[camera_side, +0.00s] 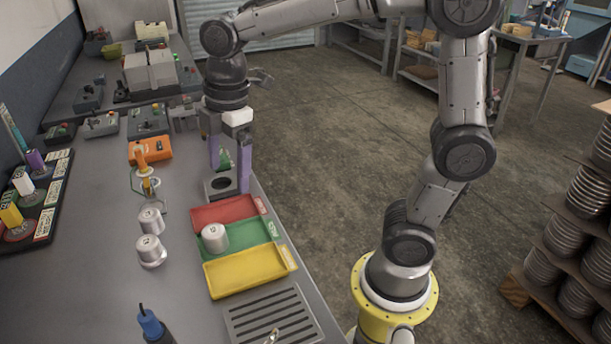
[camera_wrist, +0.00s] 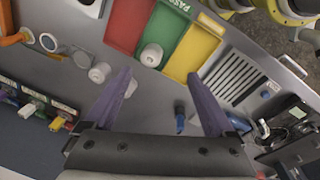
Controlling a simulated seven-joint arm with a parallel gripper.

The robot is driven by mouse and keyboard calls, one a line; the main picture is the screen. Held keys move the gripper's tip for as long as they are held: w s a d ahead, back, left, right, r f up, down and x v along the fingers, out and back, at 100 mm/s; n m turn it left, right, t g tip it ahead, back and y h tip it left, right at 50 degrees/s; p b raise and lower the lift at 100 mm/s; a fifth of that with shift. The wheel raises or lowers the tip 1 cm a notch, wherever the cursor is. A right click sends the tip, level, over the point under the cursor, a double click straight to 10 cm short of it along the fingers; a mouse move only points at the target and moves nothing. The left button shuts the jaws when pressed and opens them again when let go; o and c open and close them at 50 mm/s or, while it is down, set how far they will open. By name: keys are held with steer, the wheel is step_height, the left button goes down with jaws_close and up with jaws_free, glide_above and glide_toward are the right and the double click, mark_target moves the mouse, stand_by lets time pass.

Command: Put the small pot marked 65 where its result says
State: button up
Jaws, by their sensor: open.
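Several small silver pots are in view. One pot (camera_side: 214,237) stands in the green tray (camera_side: 262,230); it also shows in the wrist view (camera_wrist: 152,55). Two more pots stand on the grey table, one farther (camera_side: 151,221) and one nearer (camera_side: 150,250), left of the trays. Their top marks are too small to read surely, so I cannot tell which is 65. The red tray (camera_side: 205,214) lies behind the green one and the yellow tray (camera_side: 245,272) in front.
An orange device (camera_side: 158,149) stands behind the pots. A slotted grate (camera_side: 272,318) and a blue-handled tool (camera_side: 150,325) lie near the front. A black rack with coloured blocks (camera_side: 40,200) is at left. The table between rack and pots is clear.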

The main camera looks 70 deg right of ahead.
steer(key=s+d+m+t, duration=0.2)
steer(key=s+m, duration=0.4)
steer(key=s, duration=0.1)
steer(key=s+d+f+m+t, duration=0.1)
steer(key=s+m+t, duration=0.1)
steer(key=s+m, duration=0.5)
steer(key=shift+s+d+f+m, duration=0.2)
steer(key=shift+s+d+m, duration=0.15)
steer(key=shift+s, duration=0.25)
